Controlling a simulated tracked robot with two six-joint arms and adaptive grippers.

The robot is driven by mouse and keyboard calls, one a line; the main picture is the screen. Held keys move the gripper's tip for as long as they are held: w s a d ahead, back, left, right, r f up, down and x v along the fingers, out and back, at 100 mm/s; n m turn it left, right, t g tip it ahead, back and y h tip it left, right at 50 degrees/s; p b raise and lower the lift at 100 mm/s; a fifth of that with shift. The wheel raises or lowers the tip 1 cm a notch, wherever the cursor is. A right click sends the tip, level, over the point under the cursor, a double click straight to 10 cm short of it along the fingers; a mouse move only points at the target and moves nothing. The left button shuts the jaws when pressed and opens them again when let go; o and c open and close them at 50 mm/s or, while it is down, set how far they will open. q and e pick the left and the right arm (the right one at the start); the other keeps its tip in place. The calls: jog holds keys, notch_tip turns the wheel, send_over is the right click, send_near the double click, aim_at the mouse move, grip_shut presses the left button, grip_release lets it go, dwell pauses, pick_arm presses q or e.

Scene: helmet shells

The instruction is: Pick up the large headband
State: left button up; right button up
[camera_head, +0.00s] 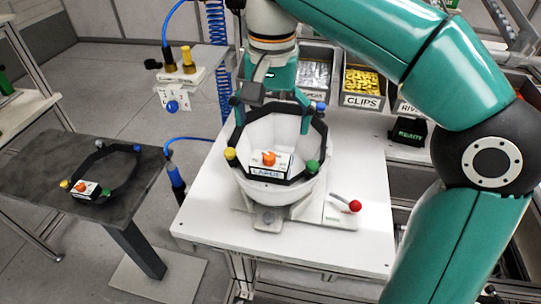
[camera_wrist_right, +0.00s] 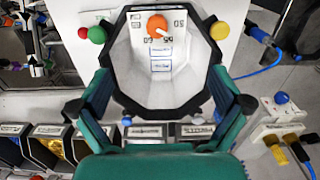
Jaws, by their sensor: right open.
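A black eight-sided headband (camera_head: 243,137) with yellow, green and blue knobs lies around the top of a white helmet shell (camera_head: 265,190) on the white table. It carries a white box with an orange dial (camera_head: 268,158) at its near side; the headband fills the middle of the right wrist view (camera_wrist_right: 121,70). A second black headband (camera_head: 128,182) lies on the dark table at left. I cannot tell their sizes surely. My right gripper (camera_head: 272,104) is open at the far side of the shell's headband; its fingers (camera_wrist_right: 160,78) stand apart on either side. Contact is unclear.
A fixture with a red-knobbed lever (camera_head: 355,205) stands at the shell's near right. Part bins, one labelled CLIPS (camera_head: 362,85), line the back. A stand with yellow pegs (camera_head: 188,63) and blue hoses is at left of the shell.

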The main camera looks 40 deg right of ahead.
aim_at(272, 155)
jog(key=shift+s+f, duration=0.45)
jog(key=shift+f, duration=0.4)
jog(key=shift+w+a+f, duration=0.1)
jog(key=shift+f, duration=1.35)
jog(key=shift+w+a+f, duration=0.1)
jog(key=shift+f, duration=1.3)
jog(key=shift+s, duration=0.1)
jog(key=c, duration=1.3)
jog(key=shift+r, duration=0.1)
